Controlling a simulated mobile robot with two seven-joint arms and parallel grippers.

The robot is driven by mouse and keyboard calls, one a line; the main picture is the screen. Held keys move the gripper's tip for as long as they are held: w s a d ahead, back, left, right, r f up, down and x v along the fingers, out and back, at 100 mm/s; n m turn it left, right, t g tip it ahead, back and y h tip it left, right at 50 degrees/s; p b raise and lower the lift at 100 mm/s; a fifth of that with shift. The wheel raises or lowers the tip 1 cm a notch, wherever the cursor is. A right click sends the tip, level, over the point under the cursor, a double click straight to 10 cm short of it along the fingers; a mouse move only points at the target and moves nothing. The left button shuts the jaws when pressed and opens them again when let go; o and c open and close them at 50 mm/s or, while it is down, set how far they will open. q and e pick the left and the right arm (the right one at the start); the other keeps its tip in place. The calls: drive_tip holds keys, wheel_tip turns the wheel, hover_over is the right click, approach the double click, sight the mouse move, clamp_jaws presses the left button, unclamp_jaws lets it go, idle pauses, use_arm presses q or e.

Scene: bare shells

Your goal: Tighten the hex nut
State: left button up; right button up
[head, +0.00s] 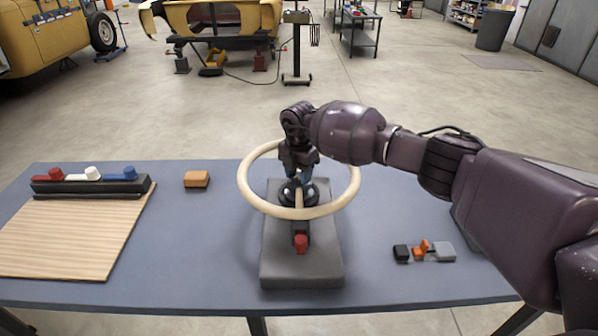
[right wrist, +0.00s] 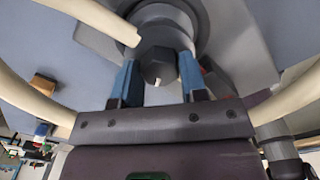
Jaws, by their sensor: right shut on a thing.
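The dark hex nut (right wrist: 158,66) shows in the right wrist view at the centre of a cream steering wheel, over a round grey hub (right wrist: 182,22). My right gripper (right wrist: 158,72) has its two blue fingers on either side of the nut and is shut on it. In the head view my right gripper (head: 299,178) reaches down inside the wheel's rim (head: 348,193) and hides the nut. The wheel sits above a grey base block (head: 301,272) on the table. My left gripper is not in view.
The blue-grey table (head: 205,262) carries a wooden board (head: 65,240), a dark rack (head: 90,187) with red, white and blue knobs, an orange-brown block (head: 197,179) and small black, orange and grey parts (head: 424,251). Clear tabletop lies left of the base. A red knob (head: 301,243) is at its front.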

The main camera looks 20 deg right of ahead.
sight(299, 175)
idle(0.3)
drive_tip(key=o, duration=0.9)
wheel_tip(299, 175, up, 11)
drive_tip(key=shift+f, duration=0.1)
drive_tip(key=shift+o, duration=0.2)
